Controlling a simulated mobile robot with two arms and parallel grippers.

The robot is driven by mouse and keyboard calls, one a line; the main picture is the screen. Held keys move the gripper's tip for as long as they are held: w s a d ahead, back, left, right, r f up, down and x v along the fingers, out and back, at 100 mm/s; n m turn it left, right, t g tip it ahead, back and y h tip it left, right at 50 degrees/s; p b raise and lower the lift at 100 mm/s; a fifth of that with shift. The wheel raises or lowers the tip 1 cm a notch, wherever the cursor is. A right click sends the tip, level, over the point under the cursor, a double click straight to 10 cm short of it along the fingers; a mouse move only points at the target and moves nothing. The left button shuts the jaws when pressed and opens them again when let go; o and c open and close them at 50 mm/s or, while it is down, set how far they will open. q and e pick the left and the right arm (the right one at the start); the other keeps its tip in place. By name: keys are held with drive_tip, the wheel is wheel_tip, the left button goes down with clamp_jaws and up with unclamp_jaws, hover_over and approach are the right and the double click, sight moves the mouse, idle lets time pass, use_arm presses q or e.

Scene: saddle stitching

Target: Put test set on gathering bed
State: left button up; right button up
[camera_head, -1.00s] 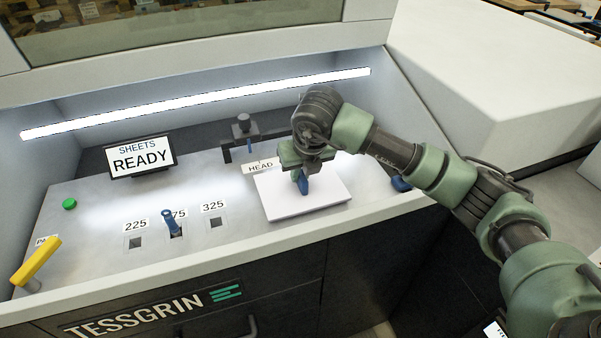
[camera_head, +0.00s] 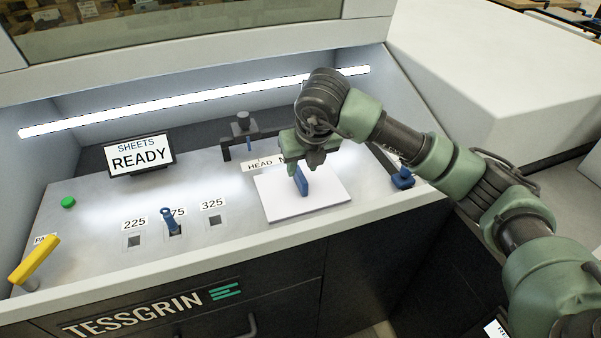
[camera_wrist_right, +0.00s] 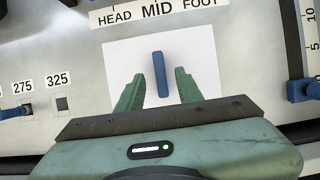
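The white sheet set (camera_head: 325,193) lies flat on the grey bed (camera_head: 240,229), below the HEAD label in the head view. It also shows in the right wrist view (camera_wrist_right: 208,62). A blue upright tab (camera_head: 301,180) stands on the sheets, and it shows in the right wrist view (camera_wrist_right: 160,74) between the fingers. My right gripper (camera_head: 310,160) is above the sheets. Its two green fingers (camera_wrist_right: 162,84) are apart on either side of the blue tab, with gaps visible on both sides. My left gripper is in neither view.
A blue peg (camera_head: 171,222) stands in the 275 slot, between the 225 and 325 slots. A yellow lever (camera_head: 36,260) is at the left edge. A screen (camera_head: 139,156) reads SHEETS READY. A blue slider (camera_head: 402,178) is at the right. A black bracket (camera_head: 243,128) stands behind.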

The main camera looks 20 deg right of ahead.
drive_tip(key=v, duration=0.7)
drive_tip(key=shift+s+r+b, duration=0.2)
drive_tip(key=shift+r+b, duration=0.1)
drive_tip(key=shift+b, duration=0.1)
